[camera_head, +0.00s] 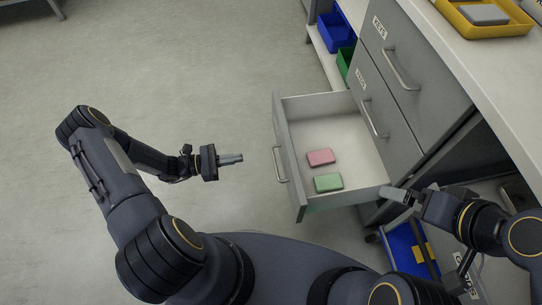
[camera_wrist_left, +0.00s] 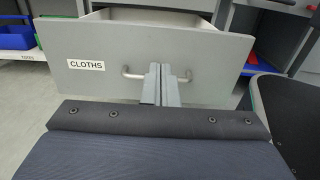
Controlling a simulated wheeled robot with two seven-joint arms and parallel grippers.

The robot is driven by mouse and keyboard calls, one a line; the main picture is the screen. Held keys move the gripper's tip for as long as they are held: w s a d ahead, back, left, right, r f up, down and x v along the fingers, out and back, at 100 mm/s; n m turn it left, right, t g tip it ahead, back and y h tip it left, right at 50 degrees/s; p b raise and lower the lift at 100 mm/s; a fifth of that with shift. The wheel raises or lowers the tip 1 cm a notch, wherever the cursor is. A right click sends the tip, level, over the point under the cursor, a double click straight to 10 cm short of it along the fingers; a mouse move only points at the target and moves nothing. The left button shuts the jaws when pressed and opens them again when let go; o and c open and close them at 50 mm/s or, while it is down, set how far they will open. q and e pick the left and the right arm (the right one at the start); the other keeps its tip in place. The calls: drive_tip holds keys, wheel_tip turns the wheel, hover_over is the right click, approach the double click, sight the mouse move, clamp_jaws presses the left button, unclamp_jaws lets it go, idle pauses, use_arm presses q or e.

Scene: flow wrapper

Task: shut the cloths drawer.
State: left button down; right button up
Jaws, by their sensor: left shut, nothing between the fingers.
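The cloths drawer (camera_head: 352,118) stands pulled out from the grey cabinet in the head view. A pink cloth (camera_head: 320,157) and a green cloth (camera_head: 328,183) lie inside it. Its front, labelled CLOTHS (camera_wrist_left: 86,65), faces my left wrist camera, with a metal bar handle (camera_head: 280,165). My left gripper (camera_head: 240,158) is shut and empty, to the left of the handle and apart from it in the head view. In the left wrist view the fingers (camera_wrist_left: 161,84) overlap the handle's middle. My right gripper (camera_head: 386,193) is by the drawer's near right corner; whether it touches cannot be told.
Two closed drawers (camera_head: 408,60) with handles sit beside the open one. A worktop with a yellow tray (camera_head: 462,20) is above. Blue (camera_head: 335,36) and green bins stand on a shelf behind. A blue bin (camera_head: 402,250) is below right. The floor left of the drawer is clear.

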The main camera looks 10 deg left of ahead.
sight(286, 150)
use_arm(q)
drive_tip(key=b+x, duration=0.3)
drive_tip(key=x, duration=1)
drive_tip(key=shift+w+d, duration=0.1)
drive_tip(key=shift+d, duration=0.25)
use_arm(e)
wheel_tip(286, 150, down, 3)
drive_tip(key=shift+f, duration=0.1)
use_arm(q)
drive_tip(key=shift+d, duration=0.1)
